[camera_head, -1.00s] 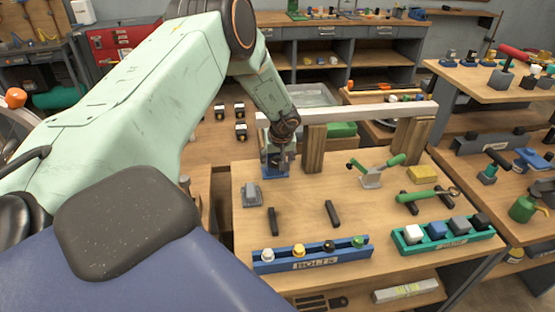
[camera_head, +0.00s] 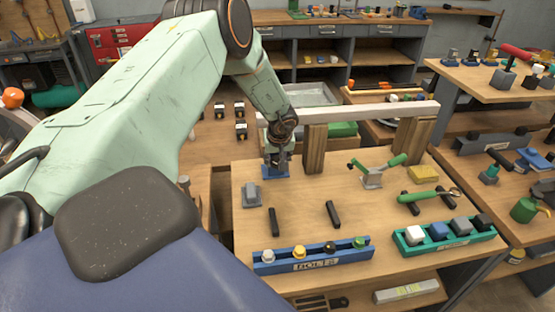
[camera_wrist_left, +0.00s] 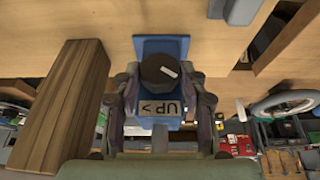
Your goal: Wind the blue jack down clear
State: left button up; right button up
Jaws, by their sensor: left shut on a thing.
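The blue jack (camera_head: 277,173) stands on the table at its back left, near the left end of the pale beam (camera_head: 370,110). The fingers hide much of the jack's upper part. Whether its top touches the beam I cannot tell. My right gripper is out of view.
Wooden blocks (camera_head: 315,150) stand under the beam, close right of the jack. A grey block (camera_head: 251,194), two black bars (camera_head: 333,213), a green-handled clamp (camera_head: 372,176), a blue bolt tray (camera_head: 313,257) and a green tray (camera_head: 445,237) occupy the table.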

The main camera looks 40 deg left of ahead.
pick_arm(q)
jog(key=shift+s, duration=0.1)
jog(key=shift+s+a+f+t+h+b, duration=0.15)
jog(key=shift+t+h+b, duration=0.2)
jog(key=shift+t+h, duration=0.4)
jog(key=shift+n+t+b, duration=0.3)
jog(key=shift+t+b, duration=0.1)
jog(key=shift+t, duration=0.15)
jog(key=t+h+b, duration=0.1)
jog(key=b, duration=0.2)
jog(key=shift+s+a+f, duration=0.1)
jog(key=shift+s+f, duration=0.05)
jog(key=shift+s+n+t+h+b, duration=0.1)
jog(key=shift+n+t+h+b, duration=0.55)
jog(key=shift+b, duration=0.65)
jog(key=shift+m, duration=0.25)
